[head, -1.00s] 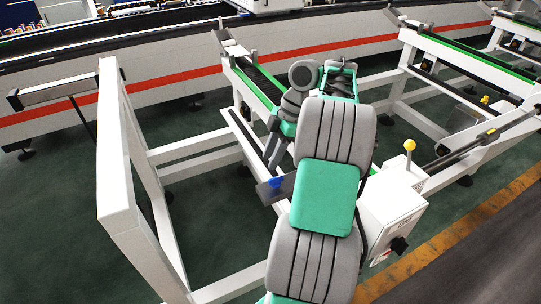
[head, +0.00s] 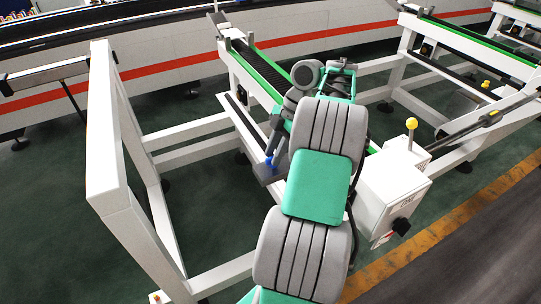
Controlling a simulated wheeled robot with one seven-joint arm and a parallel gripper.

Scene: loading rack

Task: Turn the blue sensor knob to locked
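The blue sensor knob (head: 271,164) shows as a small blue piece on a dark grey bracket (head: 266,175) at the side of the rack, left of my arm in the head view. My gripper (head: 277,152) points down at the end of the arm, right beside and partly over the knob. The knob is partly hidden, and I cannot tell whether the fingers touch it. The fingers are small and overlap in this view, so their opening is unclear. The knob's setting cannot be read.
A white control box (head: 390,195) with a black knob (head: 401,226) stands right of my arm, near a yellow ball-topped lever (head: 411,123). A white frame post (head: 105,130) rises at the left. The green-edged rack conveyor (head: 255,70) lies behind.

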